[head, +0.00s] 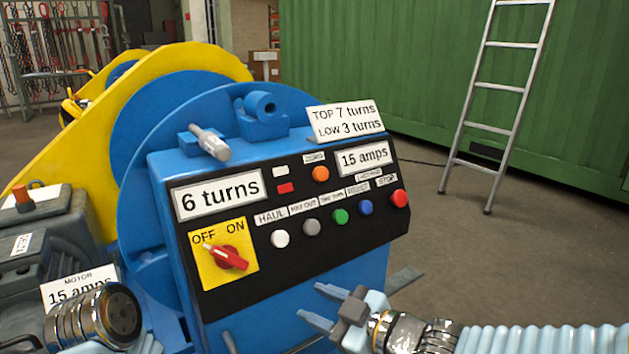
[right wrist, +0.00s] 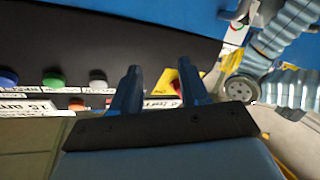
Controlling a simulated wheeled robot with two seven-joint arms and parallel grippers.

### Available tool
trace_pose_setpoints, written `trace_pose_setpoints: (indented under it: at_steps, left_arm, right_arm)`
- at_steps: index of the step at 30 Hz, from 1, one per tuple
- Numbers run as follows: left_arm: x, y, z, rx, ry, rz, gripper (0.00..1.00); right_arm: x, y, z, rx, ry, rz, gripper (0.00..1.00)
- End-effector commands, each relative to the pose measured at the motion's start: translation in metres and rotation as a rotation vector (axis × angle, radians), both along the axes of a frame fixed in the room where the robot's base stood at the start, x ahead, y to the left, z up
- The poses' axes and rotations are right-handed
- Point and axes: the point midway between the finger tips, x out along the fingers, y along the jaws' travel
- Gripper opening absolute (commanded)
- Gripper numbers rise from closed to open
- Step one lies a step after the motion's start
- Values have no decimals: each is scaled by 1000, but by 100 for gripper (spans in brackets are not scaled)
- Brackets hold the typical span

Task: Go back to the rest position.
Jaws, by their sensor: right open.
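My right gripper (head: 309,301) is open and empty in front of the lower part of the blue machine's control box (head: 300,312), below the button row. In the right wrist view its two fingers (right wrist: 158,70) stand apart with nothing between them. The black control panel (head: 310,236) carries a red switch (head: 227,257) on a yellow OFF/ON plate and several coloured buttons. Its displays read 6 turns and 15 amps. Part of my left arm shows at the lower left; its gripper fingers are not visible.
A motor (head: 60,232) with a 15 amps card stands at the left, by a large yellow and blue wheel housing (head: 165,105). A ladder (head: 497,105) leans on a green container (head: 400,60). The floor at the right is clear beyond my right arm.

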Motion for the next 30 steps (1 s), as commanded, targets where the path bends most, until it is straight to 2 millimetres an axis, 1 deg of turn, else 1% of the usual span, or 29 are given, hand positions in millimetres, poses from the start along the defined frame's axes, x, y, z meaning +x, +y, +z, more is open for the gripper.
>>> trace_pose_setpoints:
  at_steps: [1,2,3,5,6,8,9,11,12,13,15,18,19,22,30]
  left_arm:
    - [0,-1,17,-1,-1,-1,0]
    - [0,-1,22,-1,-1,-2,0]
    - [-1,-2,29,-1,0,-3,0]
    - [-1,-2,39,-2,-1,-4,0]
    - [-1,-3,45,-2,0,-5,0]
    - [-2,-3,55,-3,-1,-6,0]
    - [-2,-4,60,-3,0,-8,0]
    - [-2,-5,67,-3,0,-9,0]
    - [-2,-5,71,-4,0,-10,0]
    - [-2,-5,74,-4,0,-10,0]
    - [-3,-6,78,-4,0,-11,0]
    - [-3,-6,81,-4,-1,-12,0]
    - [-3,-6,82,-4,-1,-12,0]
    - [-3,-6,81,-5,-1,-12,0]
    - [-3,-6,81,-5,-1,-12,0]
  right_arm:
    - [16,-9,-31,-1,151,-70,45]
    - [23,-15,-55,3,245,-121,45]
    - [30,-25,-88,9,375,-191,45]
    - [30,-41,-139,18,568,-299,45]
    - [24,-53,-172,23,697,-374,45]
    - [9,-69,-219,30,884,-485,45]
    - [-6,-78,-247,34,1001,-555,45]
    - [-32,-89,-282,39,1163,-652,45]
    - [-50,-94,-302,42,1257,-712,45]
    - [-63,-97,-314,42,1322,-750,45]
    - [-91,-102,-335,44,1446,-827,45]
    - [-117,-105,-352,44,1556,-896,45]
    - [-122,-105,-355,44,1575,-908,45]
    - [-129,-106,-360,45,1605,-927,45]
    - [-128,-106,-360,44,1602,-927,45]
